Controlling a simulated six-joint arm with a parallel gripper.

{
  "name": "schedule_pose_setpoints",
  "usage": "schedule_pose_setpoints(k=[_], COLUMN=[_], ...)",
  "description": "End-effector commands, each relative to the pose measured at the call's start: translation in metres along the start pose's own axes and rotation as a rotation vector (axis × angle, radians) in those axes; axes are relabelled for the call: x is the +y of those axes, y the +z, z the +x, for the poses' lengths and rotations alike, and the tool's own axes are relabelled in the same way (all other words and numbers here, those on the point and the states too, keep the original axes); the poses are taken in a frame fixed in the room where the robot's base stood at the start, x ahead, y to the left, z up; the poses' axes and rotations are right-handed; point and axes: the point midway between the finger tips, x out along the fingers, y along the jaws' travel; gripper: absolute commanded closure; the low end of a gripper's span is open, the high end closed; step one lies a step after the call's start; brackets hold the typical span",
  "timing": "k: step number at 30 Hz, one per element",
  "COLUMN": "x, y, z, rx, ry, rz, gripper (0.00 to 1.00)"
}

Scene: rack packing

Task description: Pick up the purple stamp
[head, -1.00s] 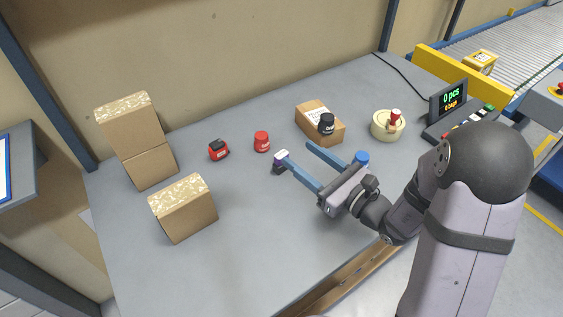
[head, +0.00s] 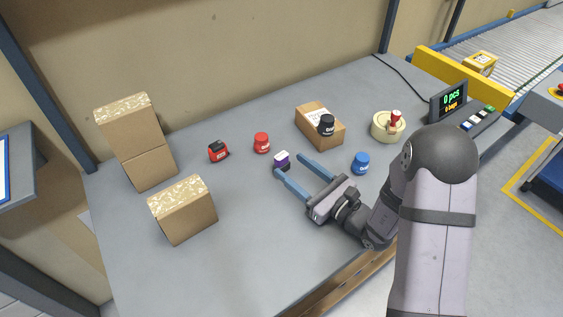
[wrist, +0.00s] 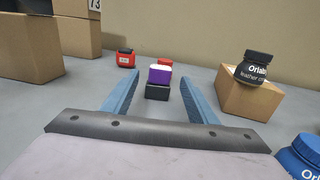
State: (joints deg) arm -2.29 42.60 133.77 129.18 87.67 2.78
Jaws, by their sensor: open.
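The purple stamp (head: 282,160) has a purple and white top on a dark base and stands upright on the grey table. In the wrist view the stamp (wrist: 159,76) is centred just beyond my fingertips. My gripper (head: 288,164) is open and empty, low over the table. Its two blue fingers point at the stamp, with the stamp near the gap between the tips. In the wrist view the fingers (wrist: 160,90) lie to the left and right of the stamp, apart from it.
A red jar (head: 262,143) and a red tape measure (head: 218,151) stand behind the stamp. A carton (head: 312,124) with a black jar (head: 326,124) is at the right, and a blue jar (head: 361,163) is right of my gripper. Cartons (head: 184,212) stand at the left.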

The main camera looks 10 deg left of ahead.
Motion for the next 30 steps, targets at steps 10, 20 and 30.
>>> schedule_pose_setpoints(k=[10, 20, 30], x=[0.001, 0.000, 0.000], y=[0.001, 0.000, 0.001], z=[0.043, 0.047, 0.046], rx=[-0.001, 0.000, -0.001], ry=[0.003, 0.000, 0.000], rz=[0.000, 0.001, 0.000], gripper=[0.47, 0.49, 0.92])
